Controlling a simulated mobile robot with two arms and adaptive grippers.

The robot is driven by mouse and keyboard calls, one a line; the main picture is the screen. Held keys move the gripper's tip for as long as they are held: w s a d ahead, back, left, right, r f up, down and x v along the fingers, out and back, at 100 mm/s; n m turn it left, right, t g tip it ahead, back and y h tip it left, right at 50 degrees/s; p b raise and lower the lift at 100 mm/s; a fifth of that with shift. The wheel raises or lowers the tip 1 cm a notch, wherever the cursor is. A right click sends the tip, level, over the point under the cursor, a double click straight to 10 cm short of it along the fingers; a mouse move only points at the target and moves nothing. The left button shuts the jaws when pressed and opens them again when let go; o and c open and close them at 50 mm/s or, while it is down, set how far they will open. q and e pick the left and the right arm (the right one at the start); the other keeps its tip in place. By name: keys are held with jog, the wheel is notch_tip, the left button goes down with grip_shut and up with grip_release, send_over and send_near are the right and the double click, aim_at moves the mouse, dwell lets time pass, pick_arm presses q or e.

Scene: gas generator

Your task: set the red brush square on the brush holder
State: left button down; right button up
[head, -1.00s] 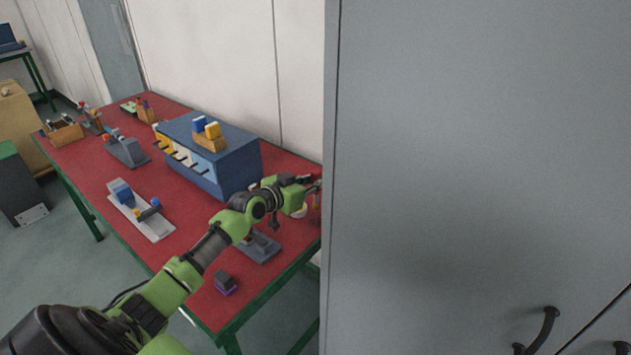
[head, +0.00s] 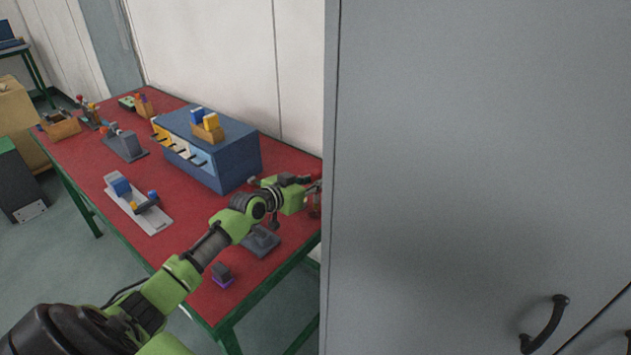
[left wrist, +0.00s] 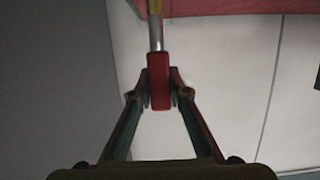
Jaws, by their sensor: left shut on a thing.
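My left gripper (head: 315,183) reaches over the far right end of the red table, and its tip is partly cut off by the grey cabinet edge in the head view. In the left wrist view my left gripper (left wrist: 160,88) is shut on the red brush (left wrist: 159,82), on a red block-shaped part. A silver shaft with a yellow end runs up from it to the top of that view. I cannot pick out the brush holder for sure; the cabinet and my arm hide part of that table end. My right gripper is not in view.
A large grey cabinet (head: 470,150) blocks the right side. The red-topped table (head: 90,180) bears a blue box (head: 225,165), a grey tray (head: 150,215), a grey fixture (head: 262,240) under my arm and a small dark block (head: 222,273). A white wall stands behind.

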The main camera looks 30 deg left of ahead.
pick_arm(q)
jog(key=shift+f+b, duration=0.9)
jog(key=shift+f, duration=0.15)
jog(key=shift+f, duration=0.1)
jog(key=c, duration=1.9)
grip_release()
jog(key=shift+o, duration=0.3)
jog(key=d+v, duration=0.1)
jog(key=v, duration=1.1)
jog(key=shift+a, duration=0.45)
